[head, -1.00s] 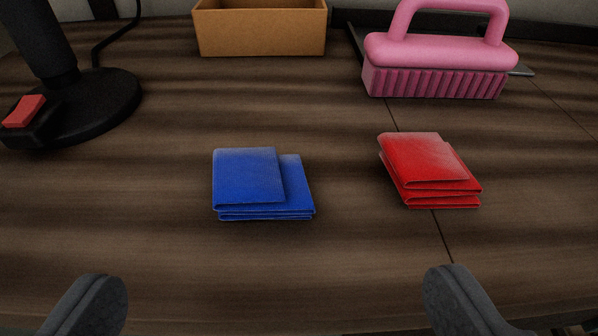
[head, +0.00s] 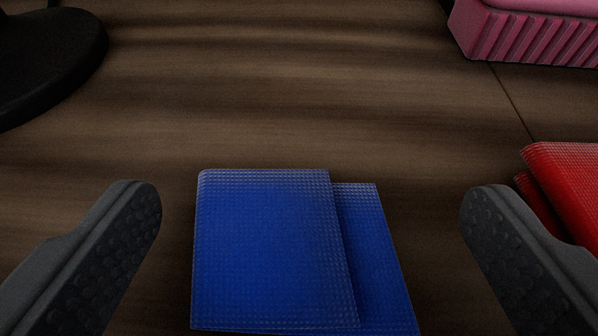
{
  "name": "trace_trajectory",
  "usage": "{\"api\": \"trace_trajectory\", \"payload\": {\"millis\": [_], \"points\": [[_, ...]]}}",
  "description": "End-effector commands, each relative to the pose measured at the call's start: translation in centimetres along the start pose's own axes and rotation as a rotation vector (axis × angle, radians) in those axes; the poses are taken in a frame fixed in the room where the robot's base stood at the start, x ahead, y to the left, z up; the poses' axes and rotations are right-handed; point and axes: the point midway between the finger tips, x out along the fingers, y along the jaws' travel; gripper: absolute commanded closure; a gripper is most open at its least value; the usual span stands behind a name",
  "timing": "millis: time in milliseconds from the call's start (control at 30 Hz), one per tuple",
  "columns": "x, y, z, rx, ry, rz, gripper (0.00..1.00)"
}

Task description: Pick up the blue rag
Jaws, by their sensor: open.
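The blue rag (head: 270,250) lies folded flat on the dark wooden table, in the lower middle of the head view. Its lower edge is close to the bottom of the picture. My gripper (head: 310,205) is open, with one dark finger to the left of the rag and the other to its right. Neither finger appears to touch the rag, and there is a gap on each side. I cannot tell how high the fingertips are above the table.
A folded red rag (head: 570,190) lies at the right edge, just beyond my right finger. A black round base (head: 45,60) is at the top left. The wooden table (head: 270,90) beyond the blue rag is clear.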

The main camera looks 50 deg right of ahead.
Motion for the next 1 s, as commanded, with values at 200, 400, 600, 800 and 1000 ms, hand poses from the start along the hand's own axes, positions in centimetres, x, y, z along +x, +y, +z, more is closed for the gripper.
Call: {"api": "trace_trajectory", "payload": {"millis": [200,400,600,800,1000], "points": [[1.64,0.00,-0.13,0.001,0.003,0.000,0.11],[1.60,-0.02,-0.15,0.000,0.003,-0.001,0.19],[1.59,-0.04,-0.13,0.000,0.003,-0.001,0.58],[1.58,-0.05,-0.13,0.000,0.003,-0.001,0.58],[1.37,-0.05,-0.67,0.000,0.004,-0.001,0.58]]}}
